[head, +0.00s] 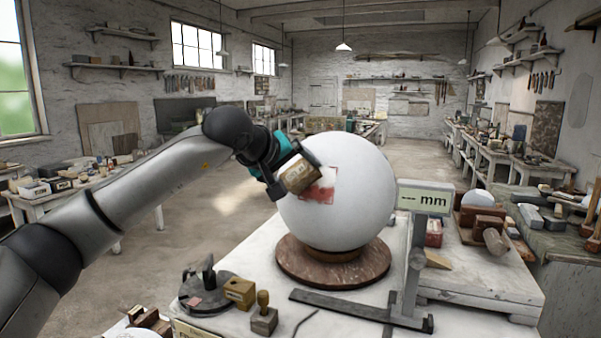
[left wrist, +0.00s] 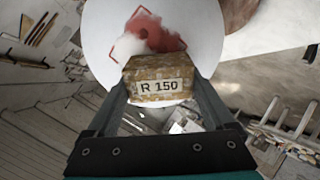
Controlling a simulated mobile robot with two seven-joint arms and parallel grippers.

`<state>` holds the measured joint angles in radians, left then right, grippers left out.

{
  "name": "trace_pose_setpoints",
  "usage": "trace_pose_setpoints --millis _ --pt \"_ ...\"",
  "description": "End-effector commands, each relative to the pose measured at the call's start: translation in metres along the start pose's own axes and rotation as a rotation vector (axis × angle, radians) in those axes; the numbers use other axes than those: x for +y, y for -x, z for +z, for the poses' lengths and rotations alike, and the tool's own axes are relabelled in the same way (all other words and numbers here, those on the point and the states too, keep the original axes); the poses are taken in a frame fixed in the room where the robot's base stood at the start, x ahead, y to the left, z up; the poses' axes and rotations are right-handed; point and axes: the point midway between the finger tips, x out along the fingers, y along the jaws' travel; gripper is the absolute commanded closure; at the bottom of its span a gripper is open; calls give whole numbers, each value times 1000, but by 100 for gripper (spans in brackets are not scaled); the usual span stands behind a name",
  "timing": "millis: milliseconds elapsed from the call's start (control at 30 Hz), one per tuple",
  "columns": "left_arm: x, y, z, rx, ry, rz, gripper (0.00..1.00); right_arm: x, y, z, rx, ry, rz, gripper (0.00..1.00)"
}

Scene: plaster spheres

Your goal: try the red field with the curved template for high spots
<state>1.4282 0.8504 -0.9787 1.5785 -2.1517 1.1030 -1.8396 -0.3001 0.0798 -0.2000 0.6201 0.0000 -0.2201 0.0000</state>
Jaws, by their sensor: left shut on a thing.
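A large white plaster sphere (head: 350,220) sits on a round reddish-brown base. The red field (head: 322,192) is on its near left side, partly hidden by the block; in the left wrist view the field (left wrist: 167,40) is a red-cornered patch with a pale, smeared area. My left gripper (head: 290,172) is shut on a worn brown block, the template (head: 301,177). It also shows in the left wrist view, labelled "R 150" (left wrist: 158,86). The template is right at the field's edge; I cannot tell if it touches the sphere. My right gripper is out of view.
A gauge stand with a display reading "--- mm" (head: 425,198) stands right of the sphere. A raised slab (head: 480,280) with blocks is at right.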

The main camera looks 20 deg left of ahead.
Motion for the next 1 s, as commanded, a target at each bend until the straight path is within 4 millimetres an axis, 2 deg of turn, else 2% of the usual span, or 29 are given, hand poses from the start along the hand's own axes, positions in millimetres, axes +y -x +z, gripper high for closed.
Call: trace_pose_setpoints --millis 167,1000 --pt "-7 -1 0 0 0 -2 71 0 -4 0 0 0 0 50" --pt "36 0 0 1 -2 1 71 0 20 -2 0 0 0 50"
